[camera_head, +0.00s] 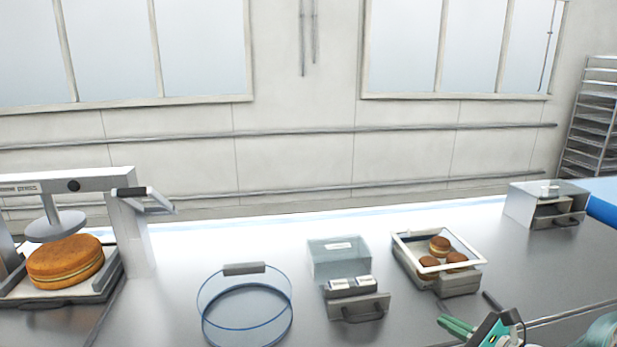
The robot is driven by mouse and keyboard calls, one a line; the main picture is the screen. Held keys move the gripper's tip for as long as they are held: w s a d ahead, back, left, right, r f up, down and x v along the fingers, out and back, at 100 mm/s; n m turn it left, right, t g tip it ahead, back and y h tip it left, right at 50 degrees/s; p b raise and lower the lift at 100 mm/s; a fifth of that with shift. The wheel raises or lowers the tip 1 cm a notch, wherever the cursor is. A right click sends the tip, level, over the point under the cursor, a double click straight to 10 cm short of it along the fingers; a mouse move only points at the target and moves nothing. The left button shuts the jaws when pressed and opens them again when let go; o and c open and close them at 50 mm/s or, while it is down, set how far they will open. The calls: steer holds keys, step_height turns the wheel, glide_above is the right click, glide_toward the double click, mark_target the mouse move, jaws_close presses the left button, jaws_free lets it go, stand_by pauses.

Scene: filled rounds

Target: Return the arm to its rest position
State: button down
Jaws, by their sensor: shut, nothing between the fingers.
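My gripper (456,327) shows at the bottom right, low in front of the metal counter (400,322). Its green fingers point left and are shut with nothing between them. Part of my arm (600,334) shows at the bottom right corner; the rest is out of the frame. The gripper is apart from the white-rimmed tray (410,258), which stands behind it with several brown filled rounds (440,245) inside.
A press (140,235) at the left has a large filled round (65,262) under its plate. A clear round container (245,312), a clear box with an open drawer (358,305) and another box (545,205) stand on the counter. A rack (593,125) stands at the far right.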

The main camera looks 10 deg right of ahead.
steer(key=s+a+n+g+y, duration=0.1)
steer(key=s+a+n+g, duration=0.25)
steer(key=a+n, duration=0.45)
steer(key=s+a+n+g, duration=0.2)
steer(key=a+n+g, duration=0.3)
steer(key=a, duration=0.5)
steer(key=s+a+r+n+h, duration=0.2)
steer(key=s+r+n+h, duration=0.4)
steer(key=n, duration=0.8)
steer(key=shift+s+a+r+n+h, duration=0.2)
steer(key=shift+s+n+h, duration=0.2)
steer(key=shift+s+h, duration=0.6)
